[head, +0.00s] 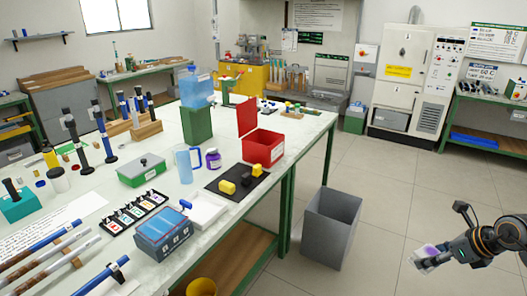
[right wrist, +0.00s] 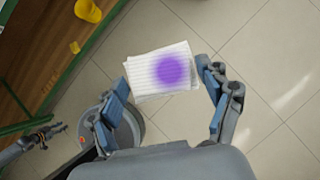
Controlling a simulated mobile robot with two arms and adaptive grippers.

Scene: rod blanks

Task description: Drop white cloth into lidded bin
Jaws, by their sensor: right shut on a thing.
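My right gripper (head: 428,258) is shut on the white cloth (head: 424,263), out over the open floor at the right of the head view. In the right wrist view the cloth (right wrist: 145,72) is a flat, folded, striped piece with a purple stain, between the fingers of the gripper (right wrist: 165,92). The red lidded bin (head: 262,149) stands on the workbench with its lid (head: 247,117) raised. The cloth is well apart from it, to the right. A small dark jointed part at the left of the right wrist view may be my left gripper; its fingers are unclear.
A grey open-topped bin (head: 331,226) stands on the floor between the workbench (head: 215,168) and my right gripper. A black mat (head: 236,190) with yellow and dark pieces lies in front of the red bin. Floor around the gripper is clear.

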